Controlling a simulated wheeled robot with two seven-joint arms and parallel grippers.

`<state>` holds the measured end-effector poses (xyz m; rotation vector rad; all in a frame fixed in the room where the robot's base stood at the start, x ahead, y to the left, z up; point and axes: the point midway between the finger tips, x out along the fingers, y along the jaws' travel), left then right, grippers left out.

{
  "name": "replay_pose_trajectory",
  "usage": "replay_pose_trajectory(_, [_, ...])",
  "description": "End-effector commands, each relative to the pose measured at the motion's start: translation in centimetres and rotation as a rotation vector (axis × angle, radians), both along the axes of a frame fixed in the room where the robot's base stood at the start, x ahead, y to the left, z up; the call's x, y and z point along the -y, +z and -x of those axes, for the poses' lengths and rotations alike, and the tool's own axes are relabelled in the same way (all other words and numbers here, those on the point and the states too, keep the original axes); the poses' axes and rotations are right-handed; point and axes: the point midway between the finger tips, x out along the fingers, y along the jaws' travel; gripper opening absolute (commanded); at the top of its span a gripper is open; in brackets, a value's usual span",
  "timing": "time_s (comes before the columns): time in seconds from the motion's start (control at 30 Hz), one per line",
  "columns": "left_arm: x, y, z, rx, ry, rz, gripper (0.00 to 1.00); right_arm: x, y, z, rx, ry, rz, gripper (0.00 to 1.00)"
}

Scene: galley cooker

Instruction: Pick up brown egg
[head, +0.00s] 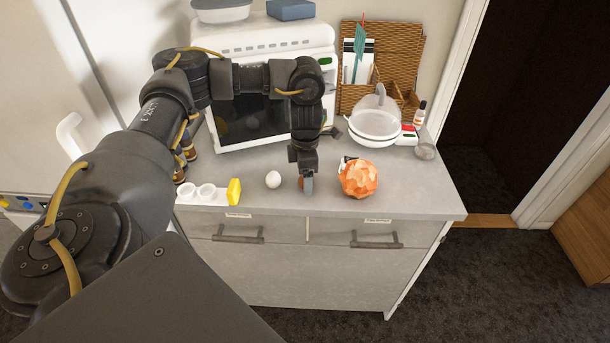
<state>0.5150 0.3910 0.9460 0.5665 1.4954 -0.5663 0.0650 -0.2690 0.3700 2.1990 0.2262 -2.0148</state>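A small brown patch, apparently the brown egg (301,184), shows at the left edge of my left gripper's fingers on the grey counter. Most of it is hidden behind the fingers. My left gripper (307,184) points down at the counter's front part, right at this brown patch. I cannot tell whether its fingers are open or closed around the egg. A white egg (273,179) lies on the counter just left of the gripper. My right gripper is not in view.
An orange faceted ball (359,179) sits close to the gripper's right. A yellow block (234,191) and white cups (207,191) stand at the left. A microwave (262,40), a lidded white pot (375,121) and a wicker organizer (398,55) stand behind. The counter's right front is clear.

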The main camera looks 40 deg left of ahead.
Motion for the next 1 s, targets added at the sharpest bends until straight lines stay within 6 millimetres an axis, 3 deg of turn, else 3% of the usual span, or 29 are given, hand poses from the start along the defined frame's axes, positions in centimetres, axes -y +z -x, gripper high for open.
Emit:
replay_pose_trajectory(0.07, [0.0, 0.0, 0.0, 0.0, 0.0, 0.0, 0.74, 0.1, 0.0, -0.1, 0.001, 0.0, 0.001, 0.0])
replay_pose_trajectory(0.33, [0.0, 0.0, 0.0, 0.0, 0.0, 0.0, 0.41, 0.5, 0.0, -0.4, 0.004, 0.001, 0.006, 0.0])
replay_pose_trajectory(0.77, [0.0, 0.4, 0.0, 0.001, -0.001, 0.0, 0.41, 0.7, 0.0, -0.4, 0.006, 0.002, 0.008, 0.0])
replay_pose_trajectory(1.0, [0.0, 3.3, -0.1, 0.006, -0.002, -0.001, 0.41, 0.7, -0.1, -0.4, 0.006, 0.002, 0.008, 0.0])
